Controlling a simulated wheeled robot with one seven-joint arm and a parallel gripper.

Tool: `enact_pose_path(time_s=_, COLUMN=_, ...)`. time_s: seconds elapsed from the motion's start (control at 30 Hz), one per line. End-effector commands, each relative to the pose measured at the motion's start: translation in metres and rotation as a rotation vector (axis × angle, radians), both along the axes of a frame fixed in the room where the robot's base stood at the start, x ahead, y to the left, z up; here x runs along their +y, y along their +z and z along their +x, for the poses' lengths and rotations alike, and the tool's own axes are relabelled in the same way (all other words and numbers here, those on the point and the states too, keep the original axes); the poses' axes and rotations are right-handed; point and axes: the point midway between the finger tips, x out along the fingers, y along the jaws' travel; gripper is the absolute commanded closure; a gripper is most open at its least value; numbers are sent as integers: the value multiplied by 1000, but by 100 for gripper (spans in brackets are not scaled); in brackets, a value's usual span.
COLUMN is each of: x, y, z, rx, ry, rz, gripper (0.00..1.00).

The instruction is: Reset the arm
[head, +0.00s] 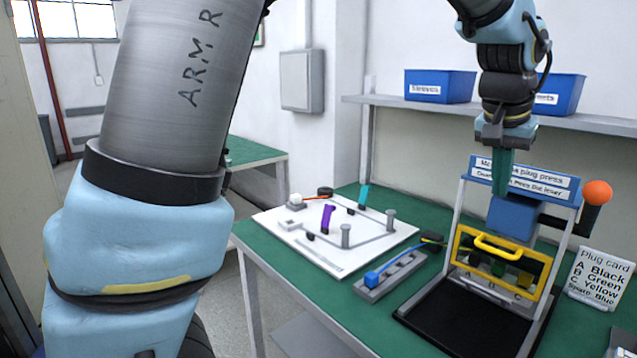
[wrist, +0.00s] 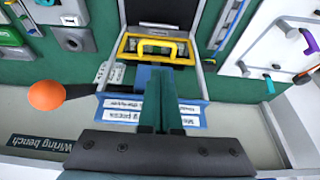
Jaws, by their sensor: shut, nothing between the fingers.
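My gripper (head: 503,172) hangs from my arm at the upper right of the head view, its green fingers pointing down and shut with nothing between them. It is in front of the blue sign of the plug press (head: 462,215) and above the blue press block (head: 513,218). In the wrist view my gripper (wrist: 163,78) points toward the press, over its blue sign (wrist: 190,112). The press has a yellow guard with a handle (head: 497,247), which is down across the front, and an orange-knobbed lever (head: 597,193) at its right side. My upper arm fills the left of the head view.
A white board (head: 270,222) with pegs, a purple clip and a teal clip lies left of the press. A grey plug rack (head: 408,270) holds a blue plug. A plug card (head: 600,280) stands at right. A shelf (head: 400,103) with blue bins runs behind.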

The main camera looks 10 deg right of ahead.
Motion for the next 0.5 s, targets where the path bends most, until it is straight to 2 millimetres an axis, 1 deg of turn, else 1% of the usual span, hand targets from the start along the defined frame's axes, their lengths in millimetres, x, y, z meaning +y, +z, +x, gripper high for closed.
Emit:
enact_pose_path(time_s=0.07, x=20, y=-8, z=18, rx=5, ry=42, rz=10, gripper=100)
enact_pose_path(time_s=0.17, x=64, y=-25, z=50, rx=20, ry=129, rz=28, gripper=100)
enact_pose_path(time_s=0.23, x=106, y=-41, z=73, rx=34, ry=205, rz=43, gripper=100)
enact_pose_path(time_s=0.27, x=126, y=-47, z=82, rx=41, ry=240, rz=48, gripper=100)
enact_pose_path(time_s=0.3, x=152, y=-56, z=92, rx=50, ry=287, rz=57, gripper=100)
enact_pose_path(time_s=0.33, x=172, y=-63, z=98, rx=58, ry=322, rz=62, gripper=100)
enact_pose_path(time_s=0.37, x=192, y=-70, z=102, rx=66, ry=356, rz=68, gripper=100)
enact_pose_path(time_s=0.4, x=218, y=-78, z=107, rx=75, ry=403, rz=74, gripper=100)
enact_pose_path(time_s=0.47, x=257, y=-92, z=110, rx=91, ry=473, rz=84, gripper=100)
enact_pose_path(time_s=0.5, x=283, y=-100, z=110, rx=102, ry=519, rz=90, gripper=100)
